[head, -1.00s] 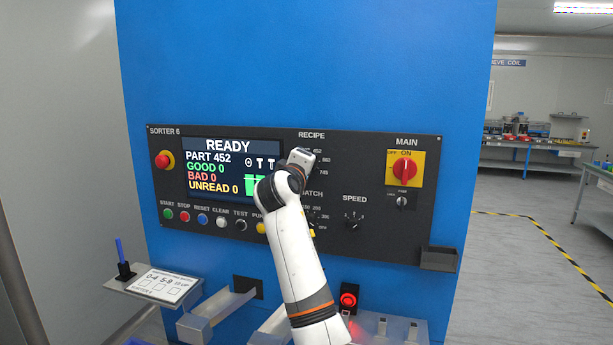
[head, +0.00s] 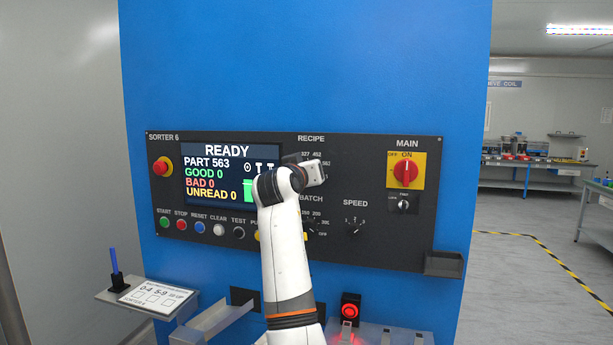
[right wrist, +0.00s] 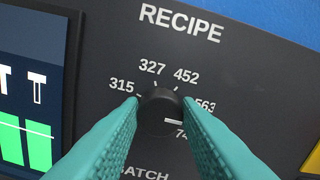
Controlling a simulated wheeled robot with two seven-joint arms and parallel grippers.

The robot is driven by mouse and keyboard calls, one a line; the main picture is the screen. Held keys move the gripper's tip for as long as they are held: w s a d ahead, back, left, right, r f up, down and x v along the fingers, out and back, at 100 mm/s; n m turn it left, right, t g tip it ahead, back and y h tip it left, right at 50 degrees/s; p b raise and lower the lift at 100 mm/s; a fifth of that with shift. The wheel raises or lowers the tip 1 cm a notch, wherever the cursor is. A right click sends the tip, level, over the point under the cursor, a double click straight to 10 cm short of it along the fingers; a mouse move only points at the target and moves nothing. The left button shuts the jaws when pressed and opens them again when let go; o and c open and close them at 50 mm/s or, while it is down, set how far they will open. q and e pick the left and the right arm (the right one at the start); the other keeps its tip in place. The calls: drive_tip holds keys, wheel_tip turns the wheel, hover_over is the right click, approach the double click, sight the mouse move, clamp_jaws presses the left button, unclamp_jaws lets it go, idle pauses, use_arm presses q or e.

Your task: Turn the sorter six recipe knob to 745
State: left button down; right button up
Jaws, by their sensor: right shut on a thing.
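The black recipe knob (right wrist: 160,103) shows in the right wrist view between the two teal fingers of my right gripper (right wrist: 160,108), which is shut on it. A short white mark on the knob points right, toward the partly covered 745 label (right wrist: 181,134). The labels 315, 327, 452 and 563 are around it. In the head view my right gripper (head: 316,173) is at the recipe dial and hides the knob. The sorter six screen (head: 220,165) reads READY, PART 563, with good, bad and unread at 0. My left gripper is not in view.
The batch knob (head: 309,227) is just below my gripper, and the speed knob (head: 354,228) is right of it. The red main switch (head: 404,171) is farther right. A red stop button (head: 161,167) is at the panel's left. Metal chutes (head: 216,330) stick out below.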

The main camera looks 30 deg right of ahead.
drive_tip(key=shift+f+m+b, duration=0.2)
drive_tip(key=shift+m+b, duration=0.6)
drive_tip(key=shift+m, duration=2.6)
drive_tip(key=o, duration=1)
drive_tip(key=shift+r, duration=0.1)
